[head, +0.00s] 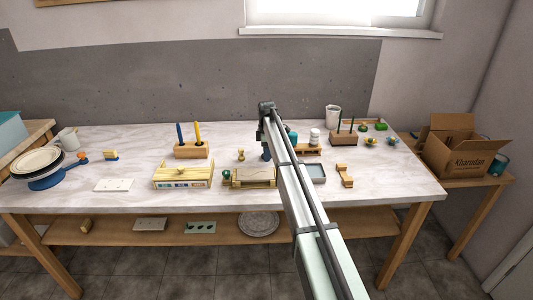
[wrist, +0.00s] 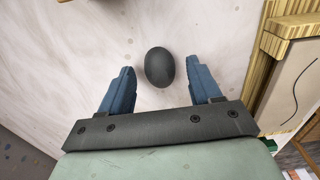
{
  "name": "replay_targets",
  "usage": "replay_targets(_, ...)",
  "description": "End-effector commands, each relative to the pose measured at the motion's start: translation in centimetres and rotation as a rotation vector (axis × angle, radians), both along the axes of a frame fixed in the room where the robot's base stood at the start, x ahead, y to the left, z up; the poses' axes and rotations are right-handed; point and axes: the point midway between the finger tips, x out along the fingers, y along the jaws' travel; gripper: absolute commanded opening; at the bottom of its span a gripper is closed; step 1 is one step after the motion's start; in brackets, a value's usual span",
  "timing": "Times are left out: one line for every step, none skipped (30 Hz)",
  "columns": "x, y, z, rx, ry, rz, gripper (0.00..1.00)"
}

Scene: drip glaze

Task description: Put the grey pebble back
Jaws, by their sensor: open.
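The grey pebble (wrist: 159,67), dark, smooth and egg-shaped, lies on the pale marbled tabletop in the wrist view. My gripper (wrist: 160,70) is open, with one blue finger on each side of the pebble and a visible gap to both. Nothing is held. In the head view my gripper (head: 266,153) points down over the middle of the table, and I cannot make out the pebble there.
A wooden-framed tray (wrist: 291,45) lies close to the right of my gripper in the wrist view. In the head view, a wooden block with pens (head: 193,150) and a yellowish box (head: 182,175) stand left. A small grey tray (head: 316,172) lies right.

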Motion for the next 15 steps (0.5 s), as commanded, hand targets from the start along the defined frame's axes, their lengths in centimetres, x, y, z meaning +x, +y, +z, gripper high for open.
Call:
replay_targets(0.0,0.0,0.5,0.000,-0.001,0.000,0.63)
replay_targets(0.1,0.0,0.9,0.000,-0.002,0.000,0.63)
replay_targets(0.1,0.0,1.5,0.000,-0.002,0.000,0.63)
replay_targets(0.1,0.0,2.0,0.000,-0.002,0.000,0.63)
replay_targets(0.1,0.0,2.5,0.000,-0.002,0.000,0.63)
replay_targets(0.1,0.0,3.2,0.000,-0.002,0.000,0.63)
replay_targets(0.1,0.0,3.8,0.000,-0.002,0.000,0.63)
replay_targets(0.1,0.0,4.4,0.000,-0.003,0.000,0.63)
replay_targets(0.1,0.0,5.2,0.000,-0.003,0.000,0.63)
replay_targets(0.1,0.0,5.8,0.000,-0.002,0.000,0.63)
replay_targets(0.1,0.0,6.3,0.000,-0.002,0.000,0.63)
replay_targets(0.1,0.0,7.0,0.000,-0.002,0.000,0.63)
replay_targets(0.1,0.0,7.6,0.000,-0.002,0.000,0.63)
replay_targets(0.1,0.0,8.1,0.000,-0.002,0.000,0.63)
replay_targets(0.1,0.0,8.7,0.000,-0.001,0.000,0.63)
